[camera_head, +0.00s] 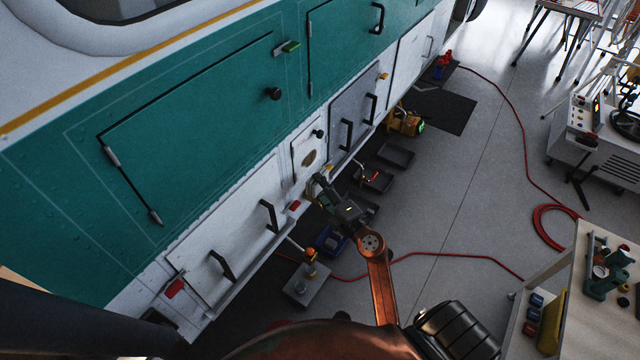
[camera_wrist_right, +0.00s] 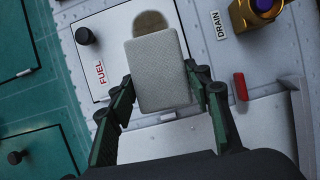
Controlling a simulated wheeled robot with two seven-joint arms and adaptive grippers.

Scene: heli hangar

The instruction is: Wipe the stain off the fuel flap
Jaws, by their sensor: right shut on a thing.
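The fuel flap (camera_head: 300,147) is a white panel on the lower side of the helicopter. In the right wrist view the flap (camera_wrist_right: 108,45) carries the word FUEL and a black knob (camera_wrist_right: 84,36). A brownish round stain (camera_head: 309,157) is on it; in the right wrist view the stain (camera_wrist_right: 151,21) is partly hidden behind the pad. My right gripper (camera_head: 316,183) is just below the stain. In the right wrist view it is shut on a light grey pad (camera_wrist_right: 158,75), which overlaps the stain's lower part. I cannot tell whether the pad touches the flap. My left gripper is not in view.
A brass fitting (camera_wrist_right: 252,12) by the DRAIN label and a red tab (camera_wrist_right: 240,86) sit right of the flap. Trays (camera_head: 394,156) and a yellow device (camera_head: 405,122) lie on the floor along the hull. A cart (camera_head: 570,290) stands at right. A red hose crosses the floor.

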